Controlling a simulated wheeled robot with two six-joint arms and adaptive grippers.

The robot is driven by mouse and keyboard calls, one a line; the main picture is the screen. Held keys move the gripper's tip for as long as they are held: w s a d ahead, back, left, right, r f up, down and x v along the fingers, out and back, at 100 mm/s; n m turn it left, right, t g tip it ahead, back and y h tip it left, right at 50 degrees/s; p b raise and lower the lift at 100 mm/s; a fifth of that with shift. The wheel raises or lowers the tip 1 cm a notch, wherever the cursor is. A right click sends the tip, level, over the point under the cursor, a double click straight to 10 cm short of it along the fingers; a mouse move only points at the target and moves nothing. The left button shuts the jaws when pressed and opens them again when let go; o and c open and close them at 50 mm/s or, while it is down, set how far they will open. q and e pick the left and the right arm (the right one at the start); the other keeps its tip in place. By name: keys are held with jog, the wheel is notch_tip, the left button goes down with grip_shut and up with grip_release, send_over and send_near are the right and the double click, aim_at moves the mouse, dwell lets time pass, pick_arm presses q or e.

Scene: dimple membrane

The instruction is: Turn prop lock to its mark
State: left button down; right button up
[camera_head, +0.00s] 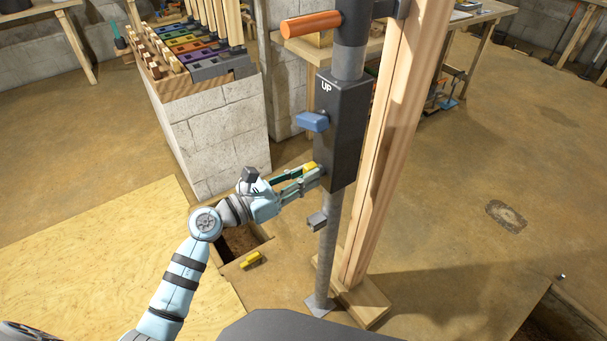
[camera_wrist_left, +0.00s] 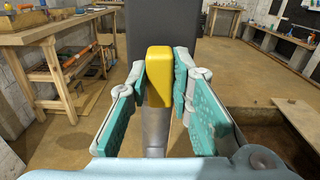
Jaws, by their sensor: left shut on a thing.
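The steel prop (camera_head: 328,232) stands upright beside a wooden post, with a dark box (camera_head: 341,135) on it marked "UP". A blue lever (camera_head: 312,121) sticks out from the box's upper left side. A yellow knob (camera_head: 310,167) sits low on the box, and it also shows in the left wrist view (camera_wrist_left: 159,75). My left gripper (camera_head: 312,178) is shut on the yellow knob, with one green finger on each side of it in the left wrist view (camera_wrist_left: 159,80). I cannot tell which of these is the lock, and I see no clear mark. My right gripper is not in view.
An orange handle (camera_head: 311,25) juts left above the box. The wooden post (camera_head: 391,140) stands close on the right. A block plinth (camera_head: 219,135) with coloured pieces is behind my left arm. A yellow piece (camera_head: 251,260) lies by a floor pit (camera_head: 240,241).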

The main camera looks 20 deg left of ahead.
pick_arm(q)
jog(key=shift+w+a+f+n+p, duration=0.1)
jog(key=shift+n+p, duration=3)
jog(key=shift+n, duration=1.2)
jog(key=shift+w+a+f+n+p, duration=0.1)
jog(key=shift+n+p, duration=3)
jog(key=shift+n, duration=1.2)
jog(key=c, duration=1.4)
grip_release()
jog(key=shift+d+f, duration=0.1)
jog(key=shift+c, duration=0.2)
